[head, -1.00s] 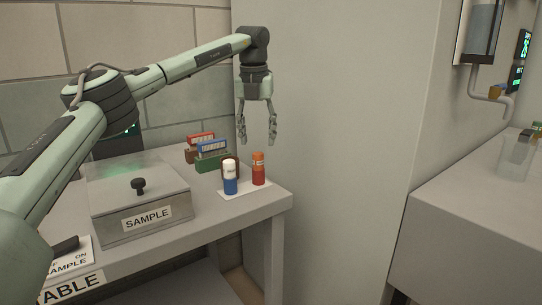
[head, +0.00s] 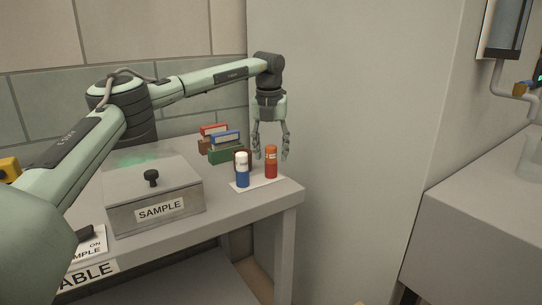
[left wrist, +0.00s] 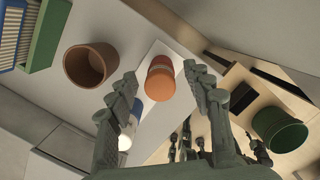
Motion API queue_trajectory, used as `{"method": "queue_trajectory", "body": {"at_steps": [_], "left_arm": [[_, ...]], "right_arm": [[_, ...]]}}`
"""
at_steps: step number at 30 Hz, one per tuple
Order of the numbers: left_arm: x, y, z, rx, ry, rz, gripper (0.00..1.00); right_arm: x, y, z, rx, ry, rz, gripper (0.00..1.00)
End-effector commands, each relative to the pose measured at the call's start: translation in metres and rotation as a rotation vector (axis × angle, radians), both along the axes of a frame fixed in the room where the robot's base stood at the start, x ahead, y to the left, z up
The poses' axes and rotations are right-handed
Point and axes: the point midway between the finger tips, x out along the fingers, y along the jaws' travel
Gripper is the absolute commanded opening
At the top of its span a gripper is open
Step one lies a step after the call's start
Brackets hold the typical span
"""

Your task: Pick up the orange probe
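The orange probe (head: 271,165) is an upright red-orange cylinder with a label, standing on a white card (head: 258,183) at the table's right end. Beside it stands a blue probe with a white top (head: 242,172). My left gripper (head: 271,154) points down with its fingers spread, at the orange probe's upper part in the picture. In the left wrist view the orange probe (left wrist: 160,80) shows between and just beyond the open fingertips. I see no contact. The blue probe is partly hidden there behind a finger.
A brown cup (left wrist: 90,64) stands close by, mostly hidden behind the blue probe in the head view. Coloured books or boxes (head: 225,148) lie behind. A grey box marked SAMPLE (head: 155,200) stands left. A wall lies right of the table; a green bin (left wrist: 279,130) is below.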

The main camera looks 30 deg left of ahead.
Motion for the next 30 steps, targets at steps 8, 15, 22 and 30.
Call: {"method": "queue_trajectory", "body": {"at_steps": [8, 15, 22, 30], "left_arm": [[0.0, 0.0, 0.001, 0.0, 0.0, 0.0, 0.17], [0.0, 0.0, 0.001, 0.0, -0.001, 0.0, 0.0], [0.0, -0.001, 0.006, -0.001, -0.003, -0.001, 0.0], [-0.002, -0.012, 0.047, 0.0, -0.002, -0.017, 0.0]], "right_arm": [[0.0, 0.0, 0.0, 0.0, 0.0, -0.001, 0.4], [0.001, 0.0, 0.0, 0.0, 0.0, -0.001, 0.4], [0.001, 0.0, 0.001, 0.0, 0.0, -0.001, 0.4], [0.004, 0.001, 0.001, 0.002, -0.005, -0.002, 0.4]]}}
